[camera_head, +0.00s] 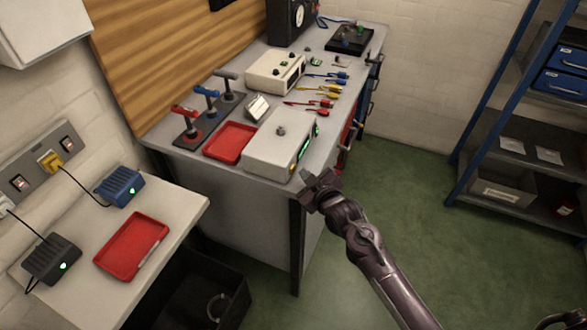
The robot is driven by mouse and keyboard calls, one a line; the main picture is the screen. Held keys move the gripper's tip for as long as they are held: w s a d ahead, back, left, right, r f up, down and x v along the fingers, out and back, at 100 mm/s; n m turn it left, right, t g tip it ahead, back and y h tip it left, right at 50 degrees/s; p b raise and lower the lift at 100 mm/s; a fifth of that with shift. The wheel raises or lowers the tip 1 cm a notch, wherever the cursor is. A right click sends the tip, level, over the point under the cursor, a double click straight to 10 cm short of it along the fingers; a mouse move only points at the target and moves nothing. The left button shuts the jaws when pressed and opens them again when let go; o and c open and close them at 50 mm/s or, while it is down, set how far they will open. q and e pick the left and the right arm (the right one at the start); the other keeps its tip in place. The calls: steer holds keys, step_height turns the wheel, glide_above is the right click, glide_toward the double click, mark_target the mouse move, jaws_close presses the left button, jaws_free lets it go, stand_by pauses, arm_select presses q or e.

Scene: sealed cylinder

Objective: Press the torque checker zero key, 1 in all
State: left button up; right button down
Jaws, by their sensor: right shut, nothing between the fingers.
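The torque checker appears to be the white box (268,158) at the near end of the workbench. It has a round grey knob on top and a lit green display (303,149) on its right-hand face. The zero key is too small to make out. My right gripper (309,181) is shut and empty, just off the bench's near right corner. In the picture it lies just below and right of the box's near corner; I cannot tell whether it touches. My left gripper is out of view.
A side table (185,207) stands at left, shelving at right. The green floor (400,180) between is clear.

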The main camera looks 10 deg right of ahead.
steer(key=shift+d, duration=0.1)
steer(key=shift+s+d+p, duration=0.45)
steer(key=shift+d+p, duration=0.05)
steer(key=shift+d, duration=0.05)
steer(key=s+d, duration=0.1)
steer(key=s+d+p, duration=0.1)
steer(key=shift+d, duration=0.4)
steer(key=s+d+f+m+g+h+b, duration=0.15)
steer(key=s+f, duration=0.35)
steer(key=f, duration=0.5)
steer(key=s+d+f+m+g, duration=0.1)
steer(key=s+f+g, duration=0.2)
steer(key=s+f, duration=0.5)
steer(key=s+d+f+m+g+h+b, duration=0.1)
steer(key=s+f+g, duration=0.15)
steer(key=f, duration=0.95)
steer(key=s+f+g, duration=0.2)
steer(key=s+f, duration=0.4)
steer(key=s, duration=0.4)
steer(key=s+f+m+g+b, duration=0.1)
steer(key=s+f, duration=0.4)
steer(key=s, duration=0.6)
steer(key=s+f+m+g+b, duration=0.1)
steer(key=s+f+g, duration=0.2)
steer(key=s+f, duration=0.3)
steer(key=s+d, duration=0.1)
steer(key=s, duration=0.4)
steer(key=shift+s+f+h, duration=0.15)
steer(key=shift+f+h, duration=0.15)
steer(key=shift+h, duration=0.05)
